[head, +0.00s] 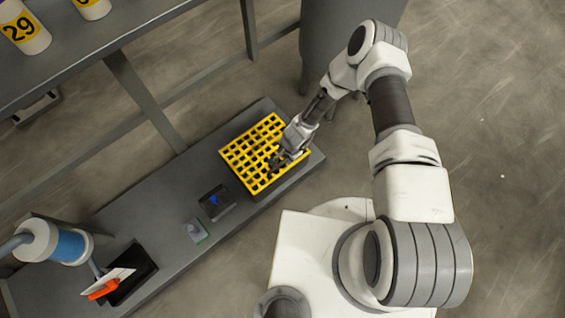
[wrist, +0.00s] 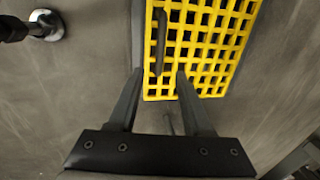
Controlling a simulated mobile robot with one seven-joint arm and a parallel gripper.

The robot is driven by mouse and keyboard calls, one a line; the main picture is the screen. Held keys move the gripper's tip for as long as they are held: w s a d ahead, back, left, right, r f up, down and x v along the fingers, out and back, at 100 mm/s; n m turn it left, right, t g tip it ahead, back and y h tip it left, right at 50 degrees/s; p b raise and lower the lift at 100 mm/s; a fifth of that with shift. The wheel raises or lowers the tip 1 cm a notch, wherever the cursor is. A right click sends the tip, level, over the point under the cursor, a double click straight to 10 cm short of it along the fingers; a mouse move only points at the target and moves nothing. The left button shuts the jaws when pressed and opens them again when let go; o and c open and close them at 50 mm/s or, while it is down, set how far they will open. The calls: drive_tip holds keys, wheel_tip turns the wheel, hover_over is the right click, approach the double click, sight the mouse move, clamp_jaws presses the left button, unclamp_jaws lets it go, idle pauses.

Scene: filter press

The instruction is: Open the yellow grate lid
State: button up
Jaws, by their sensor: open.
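The yellow grate lid (head: 245,152) lies flat and closed at the right end of the low grey bench in the head view. In the wrist view the yellow grate (wrist: 215,45) fills the upper middle, with a dark bar-shaped handle (wrist: 161,42) near its left side. My gripper (head: 276,163) is over the grate's right part in the head view. In the wrist view my gripper (wrist: 158,78) is open, its two fingers apart near the grate's near left corner, with nothing between them. I cannot tell whether a finger touches the grate.
The low grey bench (head: 160,190) also bears a small box with a blue button (head: 214,202), a small grey-green device (head: 196,230) and a dark opening with an orange-handled tool (head: 103,289). A shelf with numbered containers (head: 24,27) stands upper left. A grey drum (head: 330,40) stands behind.

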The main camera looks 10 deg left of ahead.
sight(282, 163)
drive_tip(key=f+b, duration=0.1)
drive_tip(key=f, duration=0.2)
drive_tip(key=a+f, duration=0.1)
drive_tip(key=f, duration=0.1)
drive_tip(key=w+f+b, duration=0.1)
drive_tip(key=f, duration=0.2)
drive_tip(key=shift+a+f+b, duration=0.15)
drive_tip(key=shift+f+b, duration=0.15)
drive_tip(key=shift+f, duration=0.05)
clamp_jaws()
idle(0.9)
